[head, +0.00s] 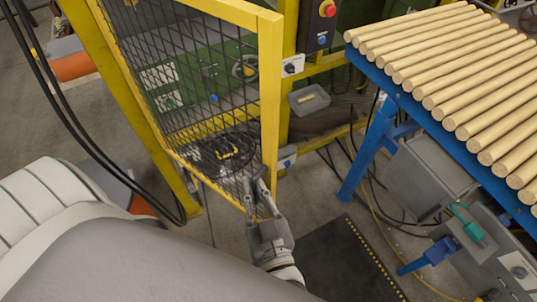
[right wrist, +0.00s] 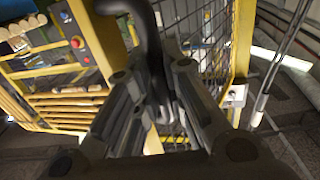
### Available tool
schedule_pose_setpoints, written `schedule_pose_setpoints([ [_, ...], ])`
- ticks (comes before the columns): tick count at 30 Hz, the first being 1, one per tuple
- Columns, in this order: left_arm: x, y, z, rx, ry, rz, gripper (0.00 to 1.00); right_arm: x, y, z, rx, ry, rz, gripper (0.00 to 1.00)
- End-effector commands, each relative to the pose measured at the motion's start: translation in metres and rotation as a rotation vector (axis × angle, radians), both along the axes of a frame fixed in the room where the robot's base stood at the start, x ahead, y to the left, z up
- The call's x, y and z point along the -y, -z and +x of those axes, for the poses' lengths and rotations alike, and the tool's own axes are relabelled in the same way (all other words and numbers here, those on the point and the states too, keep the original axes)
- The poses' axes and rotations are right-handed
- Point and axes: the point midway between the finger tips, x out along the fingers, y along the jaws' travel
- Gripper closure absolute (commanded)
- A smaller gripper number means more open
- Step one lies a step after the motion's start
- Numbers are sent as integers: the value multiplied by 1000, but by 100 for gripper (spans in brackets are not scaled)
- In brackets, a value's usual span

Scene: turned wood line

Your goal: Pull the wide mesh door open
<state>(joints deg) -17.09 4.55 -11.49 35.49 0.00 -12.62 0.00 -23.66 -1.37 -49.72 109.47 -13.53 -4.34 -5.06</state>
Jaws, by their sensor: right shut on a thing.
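The wide mesh door (head: 270,95) has a yellow frame and dark wire mesh, and stands left of centre in the head view. Its right edge appears to stand out from the yellow post (head: 290,75) behind, so it looks partly open. My right gripper (head: 261,187) is at the low right edge of the door. In the right wrist view its fingers (right wrist: 163,105) are closed around a dark curved door handle (right wrist: 148,40). The fingers hide part of the handle. The mesh also shows in the right wrist view (right wrist: 203,28). My left gripper is not in view.
A blue-legged table (head: 400,95) with several wooden rods (head: 450,60) stands to the right. A control box with a red button (head: 326,10) is on the post. A dark mat (head: 350,262) lies on the floor right of my gripper. Black cables hang at left.

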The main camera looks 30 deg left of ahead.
Motion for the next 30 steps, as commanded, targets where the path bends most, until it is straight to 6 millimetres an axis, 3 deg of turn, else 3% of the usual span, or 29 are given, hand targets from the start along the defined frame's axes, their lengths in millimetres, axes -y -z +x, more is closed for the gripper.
schedule_pose_setpoints([
  [13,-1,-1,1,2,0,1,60,-2,0,-4,5,-2,-5,100],
  [14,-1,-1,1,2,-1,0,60,-2,0,-3,5,-2,-5,85],
  [18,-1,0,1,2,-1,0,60,-2,0,-3,4,-2,-3,67],
  [30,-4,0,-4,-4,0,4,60,3,1,-8,-1,-3,-2,66],
])
